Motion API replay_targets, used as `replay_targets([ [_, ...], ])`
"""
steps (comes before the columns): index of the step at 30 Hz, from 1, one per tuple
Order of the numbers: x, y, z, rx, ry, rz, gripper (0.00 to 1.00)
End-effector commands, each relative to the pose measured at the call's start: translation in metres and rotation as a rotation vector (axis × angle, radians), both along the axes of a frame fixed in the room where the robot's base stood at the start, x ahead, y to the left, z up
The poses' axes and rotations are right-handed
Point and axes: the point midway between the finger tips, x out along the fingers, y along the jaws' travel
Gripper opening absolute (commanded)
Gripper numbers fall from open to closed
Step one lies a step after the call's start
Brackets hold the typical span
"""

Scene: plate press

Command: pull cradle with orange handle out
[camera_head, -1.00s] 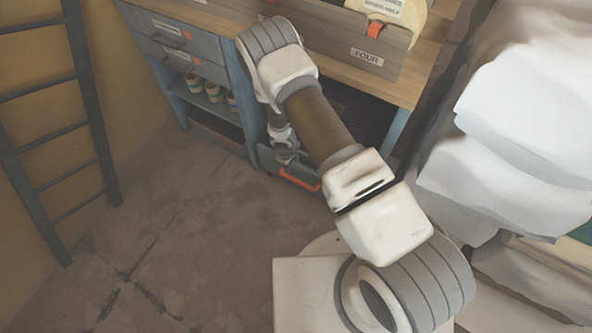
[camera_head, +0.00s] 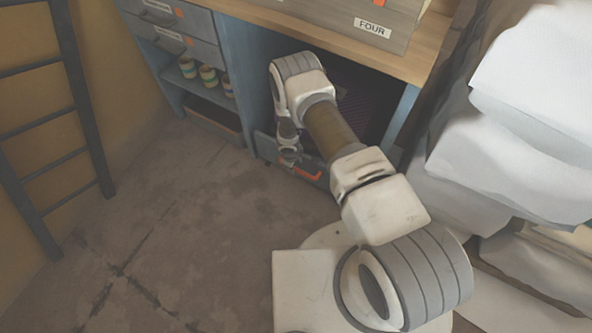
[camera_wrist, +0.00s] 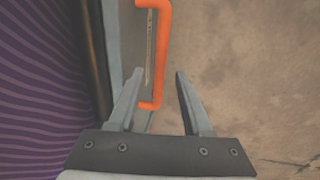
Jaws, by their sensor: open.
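The cradle (camera_head: 262,146) sits low in the open bay under the workbench, with its grey front facing the room. Its orange handle (camera_head: 306,174) shows beside my arm in the head view. In the wrist view the orange handle (camera_wrist: 164,50) is a bar standing off the cradle's grey front edge (camera_wrist: 113,45). My gripper (camera_wrist: 159,73) is open, and the lower end of the handle lies between its two fingers in the picture. I cannot tell whether either finger touches it. My arm hides part of the cradle in the head view.
A purple patterned surface (camera_wrist: 40,90) lies left of the handle in the wrist view. Drawers and striped cups (camera_head: 208,76) are at the left of the bench. A ladder (camera_head: 75,120) leans at the left wall. White sacks (camera_head: 530,90) crowd the right. The floor (camera_head: 170,230) in front is clear.

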Motion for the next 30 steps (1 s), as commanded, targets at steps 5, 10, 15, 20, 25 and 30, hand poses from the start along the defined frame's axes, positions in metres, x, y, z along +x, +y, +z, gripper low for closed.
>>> replay_targets([
  [5,0.003,-0.002,-0.022,0.001,-0.001,0.000,0.49],
  [10,0.005,-0.003,-0.027,-0.001,0.000,0.000,0.49],
  [15,0.005,-0.003,-0.026,-0.001,-0.001,0.000,0.49],
  [20,0.004,-0.003,-0.026,-0.001,-0.001,0.001,0.30],
  [25,0.004,-0.003,-0.026,0.000,0.000,0.001,0.00],
  [30,0.004,-0.003,-0.026,-0.001,-0.001,0.001,0.00],
])
